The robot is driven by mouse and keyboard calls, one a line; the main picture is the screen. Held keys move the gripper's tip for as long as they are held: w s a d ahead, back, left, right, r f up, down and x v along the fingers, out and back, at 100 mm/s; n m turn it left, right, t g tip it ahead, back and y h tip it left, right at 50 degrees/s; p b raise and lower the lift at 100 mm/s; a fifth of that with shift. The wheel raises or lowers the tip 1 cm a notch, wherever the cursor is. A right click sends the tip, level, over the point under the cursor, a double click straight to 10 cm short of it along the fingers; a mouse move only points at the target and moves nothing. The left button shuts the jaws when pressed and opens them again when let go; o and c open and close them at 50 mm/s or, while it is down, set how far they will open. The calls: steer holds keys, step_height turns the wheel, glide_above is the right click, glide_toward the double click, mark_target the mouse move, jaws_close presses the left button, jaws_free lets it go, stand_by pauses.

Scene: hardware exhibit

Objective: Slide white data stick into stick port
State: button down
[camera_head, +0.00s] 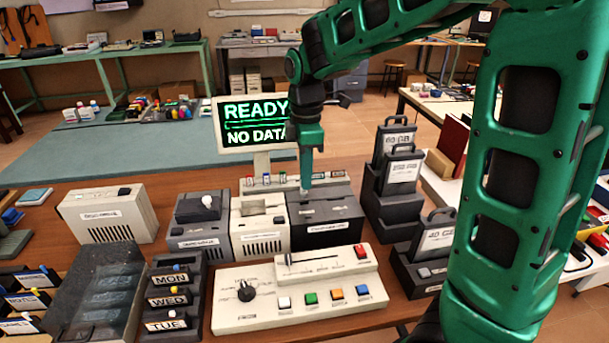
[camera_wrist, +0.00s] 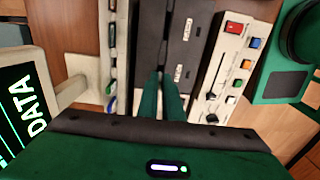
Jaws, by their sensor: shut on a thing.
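My gripper (camera_head: 306,187) points down over the back of a dark grey labelled box (camera_head: 330,227), below the screen. In the wrist view, my gripper's green fingers (camera_wrist: 161,76) are close together over the same dark box (camera_wrist: 187,55). They are shut on a small pale piece, taken as the white data stick (camera_head: 304,191), mostly hidden by the fingers. The box's label is too small to read, so I cannot be sure it is the stick port. I cannot tell whether the stick touches a slot.
A rack of coloured sticks (camera_head: 249,181) stands behind the boxes. The screen (camera_head: 252,122) reads "READY NO DATA". A control panel (camera_head: 290,296) with a slider, knob and coloured buttons lies in front. Dark drive holders (camera_head: 390,200) stand at right. A white box (camera_head: 263,240) adjoins at left.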

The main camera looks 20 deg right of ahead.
mark_target(306, 194)
steer(key=shift+f, duration=0.65)
stand_by(1.6)
steer(key=shift+f, duration=1.15)
steer(key=c, duration=1.8)
jaws_free()
steer(key=shift+c, duration=0.2)
steer(key=shift+r, duration=0.1)
steer(key=shift+r, duration=3.95)
steer(key=shift+s+d, duration=0.1)
steer(key=shift+s, duration=0.05)
